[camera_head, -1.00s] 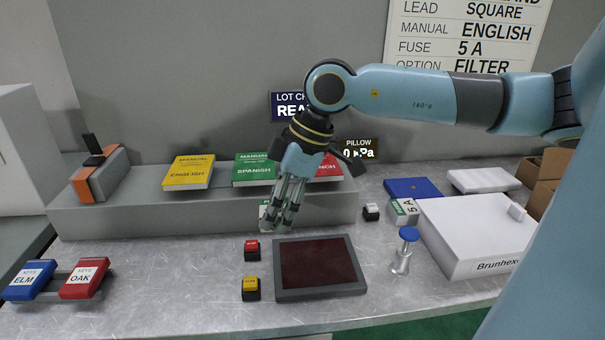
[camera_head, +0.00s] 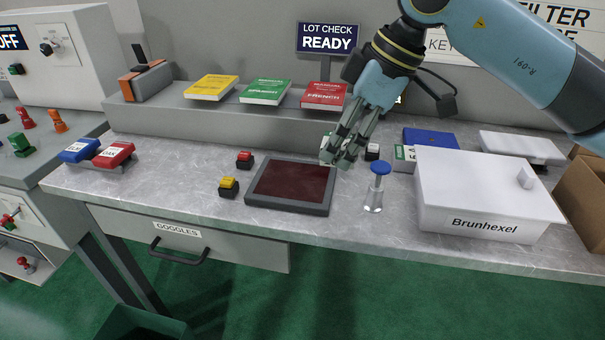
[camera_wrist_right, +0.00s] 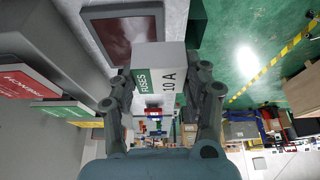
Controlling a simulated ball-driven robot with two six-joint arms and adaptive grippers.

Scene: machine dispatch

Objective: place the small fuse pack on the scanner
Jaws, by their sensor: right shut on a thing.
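My right gripper (camera_head: 340,158) is shut on a white and green fuse pack (camera_wrist_right: 160,75). In the right wrist view its label reads FUSES and 10 A. In the head view the fingers mostly hide this pack. The scanner, a dark red panel in a grey frame (camera_head: 290,207), lies flat on the bench; the gripper appears near its back right corner, and the exact height is unclear. The scanner also shows in the right wrist view (camera_wrist_right: 128,40). Another white and green pack (camera_head: 404,157) stands beside the white box. My left gripper is not in view.
Manuals (camera_head: 265,91) lie on the raised shelf behind. The LOT CHECK sign (camera_head: 328,38) reads READY.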

